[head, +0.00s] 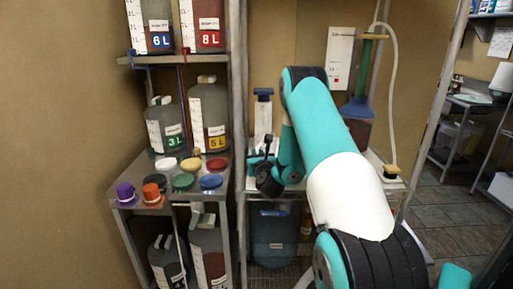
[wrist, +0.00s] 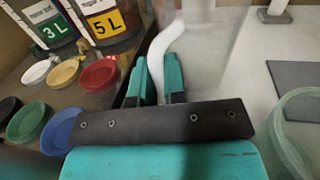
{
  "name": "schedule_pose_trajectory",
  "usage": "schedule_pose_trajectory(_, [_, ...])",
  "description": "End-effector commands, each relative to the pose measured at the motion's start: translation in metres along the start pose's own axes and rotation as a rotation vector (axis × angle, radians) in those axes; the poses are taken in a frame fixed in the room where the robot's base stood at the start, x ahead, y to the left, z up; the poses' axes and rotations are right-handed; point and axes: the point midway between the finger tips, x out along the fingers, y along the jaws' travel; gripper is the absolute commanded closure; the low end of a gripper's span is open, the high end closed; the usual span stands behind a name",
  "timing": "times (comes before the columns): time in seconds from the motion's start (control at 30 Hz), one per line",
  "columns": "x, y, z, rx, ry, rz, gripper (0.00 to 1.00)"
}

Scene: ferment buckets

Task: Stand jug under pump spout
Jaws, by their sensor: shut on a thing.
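My gripper (wrist: 160,75) is shut on the pale curved handle (wrist: 166,40) of a clear, see-through jug (wrist: 215,35) in the wrist view. The jug's outline is faint and its base is hidden behind my gripper. In the head view my gripper (head: 266,168) is at the shelf, left of my arm, and I cannot make out the jug there. The pump (head: 366,70) has a green column over a blue-shouldered vessel (head: 358,125). Its pale hose (head: 393,80) arches over and down to a yellowish end piece (head: 392,170), right of my arm and apart from my gripper.
Left shelves hold the 3 L jug (head: 165,125), the 5 L jug (head: 208,115) and several coloured lids (head: 183,181). A white upright with a blue top (head: 263,110) stands behind my gripper. A dark flat square (wrist: 298,90) and a green translucent round rim (wrist: 290,135) are at right.

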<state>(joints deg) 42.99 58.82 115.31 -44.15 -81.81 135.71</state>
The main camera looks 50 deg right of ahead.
Motion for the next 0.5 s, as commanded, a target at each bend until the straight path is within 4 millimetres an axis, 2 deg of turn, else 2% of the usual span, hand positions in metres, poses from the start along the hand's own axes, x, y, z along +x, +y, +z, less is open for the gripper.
schedule_pose_trajectory(0.03, [0.004,0.0,0.01,-0.001,0.002,0.0,1.0])
schedule_pose_trajectory(0.27, [0.015,0.001,0.006,0.0,0.001,0.0,1.0])
schedule_pose_trajectory(0.33, [0.017,0.0,0.004,0.0,0.001,0.0,1.0])
schedule_pose_trajectory(0.4, [0.017,0.001,-0.011,0.0,0.0,0.0,1.0])
schedule_pose_trajectory(0.5, [0.017,0.0,-0.013,-0.001,0.0,-0.001,1.0])
